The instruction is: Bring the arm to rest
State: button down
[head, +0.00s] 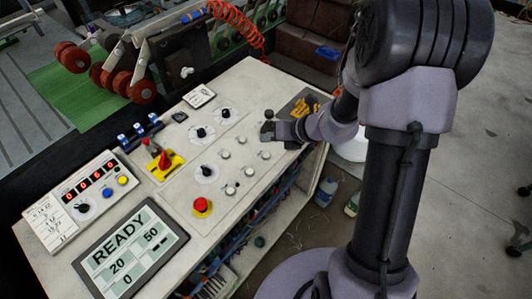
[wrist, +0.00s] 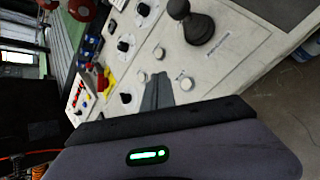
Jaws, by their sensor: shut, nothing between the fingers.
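My gripper (head: 268,131) is at the end of my arm, which reaches in from the right of the head view. It is over the right part of the pale control console (head: 237,100), close to a black knob (head: 268,114). In the wrist view my gripper (wrist: 158,82) is shut and empty, its fingers together over the panel. A black ball-topped lever (wrist: 197,28) stands beyond the fingertips, apart from them. I cannot tell how high the fingers are above the panel.
The console carries several white buttons, a red mushroom button (head: 202,207), a red lever on a yellow base (head: 165,162) and a screen reading READY (head: 130,250). Yellow gloves (head: 304,107) lie on a dark tray by my arm. Bottles (head: 325,191) stand on the floor beside it.

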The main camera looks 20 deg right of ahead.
dwell(0.4)
jog(key=s+a+r+n+g+b, duration=0.1)
jog(key=s+a+r+n+b, duration=0.4)
jog(key=n, duration=0.4)
jog(key=s+a+r+n+g+b, duration=0.15)
jog(key=s+a+r+n, duration=0.25)
jog(key=s+n, duration=0.5)
jog(key=s+d+n+t+h+b, duration=0.1)
jog(key=s+d+n+h+b, duration=0.3)
jog(key=s+n, duration=0.6)
jog(key=n, duration=0.4)
jog(key=shift+s+d+r, duration=0.2)
jog(key=shift+r, duration=0.1)
jog(key=shift+a+t, duration=0.1)
jog(key=shift+t, duration=0.15)
